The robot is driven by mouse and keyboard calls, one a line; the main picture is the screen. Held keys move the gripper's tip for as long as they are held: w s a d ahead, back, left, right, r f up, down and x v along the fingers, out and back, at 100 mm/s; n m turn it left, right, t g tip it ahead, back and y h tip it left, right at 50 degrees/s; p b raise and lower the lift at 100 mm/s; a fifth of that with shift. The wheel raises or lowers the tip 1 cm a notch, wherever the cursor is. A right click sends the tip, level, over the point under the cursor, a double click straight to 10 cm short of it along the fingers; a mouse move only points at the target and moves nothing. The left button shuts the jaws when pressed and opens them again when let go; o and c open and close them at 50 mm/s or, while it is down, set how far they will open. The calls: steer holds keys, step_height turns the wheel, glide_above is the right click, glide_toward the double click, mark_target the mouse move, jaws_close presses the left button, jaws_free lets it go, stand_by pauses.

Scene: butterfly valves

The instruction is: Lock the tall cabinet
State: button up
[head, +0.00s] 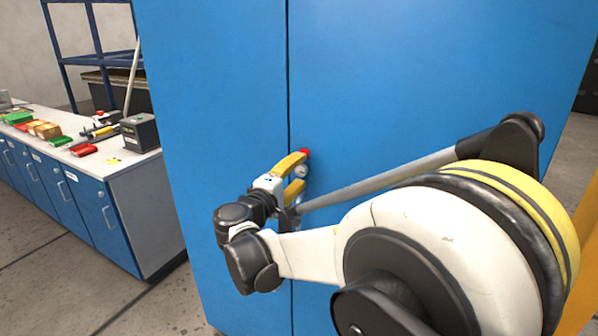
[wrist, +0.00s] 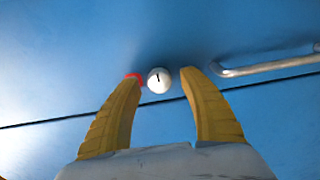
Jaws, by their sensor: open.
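The tall blue cabinet (head: 400,70) fills the middle of the head view, with a dark door seam running down it. A small white round lock knob (wrist: 159,80) with a short black mark sits on the door close to the seam. A red spot (wrist: 134,76) is beside it, partly covered by one fingertip. My gripper (head: 302,170) has yellow fingers and is open at the door. In the wrist view the knob shows between the fingertips, with no clear contact. The knob also shows in the head view (head: 301,171).
A grey bar handle (wrist: 265,66) is on the door, right of the fingers in the wrist view. Open floor lies between bench and cabinet.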

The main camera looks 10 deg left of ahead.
steer(key=v, duration=1.1)
steer(key=shift+s, duration=0.35)
steer(key=s+d+f+m+g, duration=0.2)
steer(key=d, duration=0.6)
steer(key=s+d+f+m+g+y, duration=0.1)
steer(key=s+d+m+g, duration=0.15)
steer(key=d, duration=0.55)
steer(key=s+d+f+m+g, duration=0.1)
steer(key=s+d+f+g, duration=0.15)
steer(key=d, duration=0.65)
steer(key=s+d+f+m+g+y, duration=0.1)
steer(key=s+d+f+m+y, duration=0.1)
steer(key=s, duration=0.6)
steer(key=s+d+f+m+g+y, duration=0.1)
steer(key=s+d+f+m+y, duration=0.2)
steer(key=s, duration=0.5)
steer(key=f+m+y, duration=0.1)
steer(key=m, duration=0.1)
steer(key=shift+d+f+m+g+b, duration=0.2)
steer(key=shift+d+m+g+b, duration=0.1)
steer(key=shift+d+m+b, duration=0.05)
steer(key=shift+s, duration=0.15)
